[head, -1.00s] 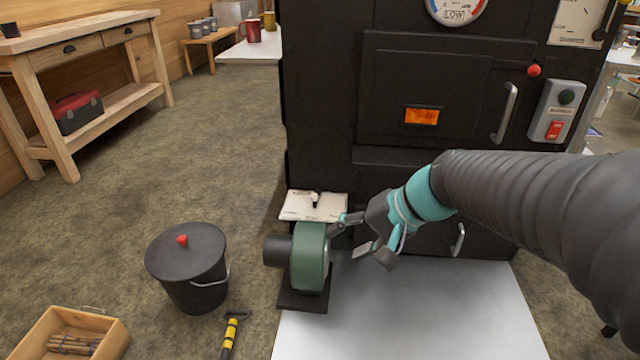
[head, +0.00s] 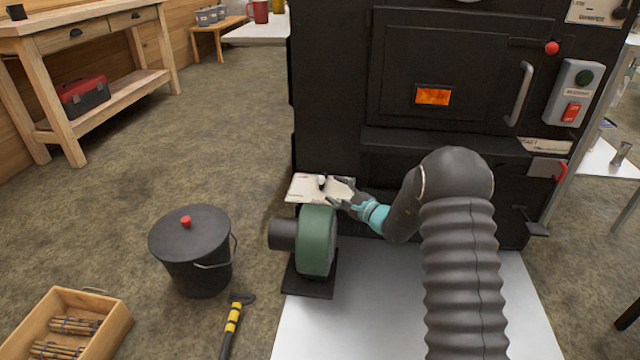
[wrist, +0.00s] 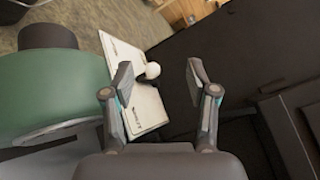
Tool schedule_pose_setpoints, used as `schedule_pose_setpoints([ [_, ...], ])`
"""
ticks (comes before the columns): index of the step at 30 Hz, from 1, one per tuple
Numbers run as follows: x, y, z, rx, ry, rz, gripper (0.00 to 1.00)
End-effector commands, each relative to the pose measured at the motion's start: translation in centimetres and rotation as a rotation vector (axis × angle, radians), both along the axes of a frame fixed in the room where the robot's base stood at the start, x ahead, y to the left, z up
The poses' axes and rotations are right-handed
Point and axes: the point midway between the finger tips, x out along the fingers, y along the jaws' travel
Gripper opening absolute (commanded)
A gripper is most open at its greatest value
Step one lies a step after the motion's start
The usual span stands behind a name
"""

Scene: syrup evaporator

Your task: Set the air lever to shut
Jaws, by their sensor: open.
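The air lever (head: 322,180) appears to be the small dark lever with a pale knob on a cream label plate (head: 300,190), low on the stove's left, behind the green blower. In the wrist view its white round knob (wrist: 153,71) shows over the plate (wrist: 147,108), whose small print I cannot read. My gripper (head: 343,190) is open at the plate's right side. In the wrist view the knob lies between the fingertips of my gripper (wrist: 158,72), closer to the left finger. I cannot tell whether it touches. The lever's stem is mostly hidden.
The green blower (head: 317,240) stands just in front of the plate, close to my gripper. The black stove (head: 335,110) rises behind. A lidded black bucket (head: 190,255), a yellow-handled tool (head: 233,318) and a wooden crate (head: 112,325) are on the floor at left.

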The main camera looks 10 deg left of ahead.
Motion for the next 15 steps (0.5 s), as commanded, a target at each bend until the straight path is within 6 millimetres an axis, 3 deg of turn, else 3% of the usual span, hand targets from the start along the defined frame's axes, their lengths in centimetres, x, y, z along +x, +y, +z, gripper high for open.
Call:
schedule_pose_setpoints([
  [1,0.9,-0.5,-2.1,0.019,0.012,-0.038,0.58],
  [6,2.6,-1.8,-5.4,0.056,0.023,-0.13,0.58],
  [11,3.4,-1.8,-6.3,0.065,0.025,-0.156,0.58],
  [15,4.6,-0.8,-6.3,0.066,0.024,-0.155,0.58],
])
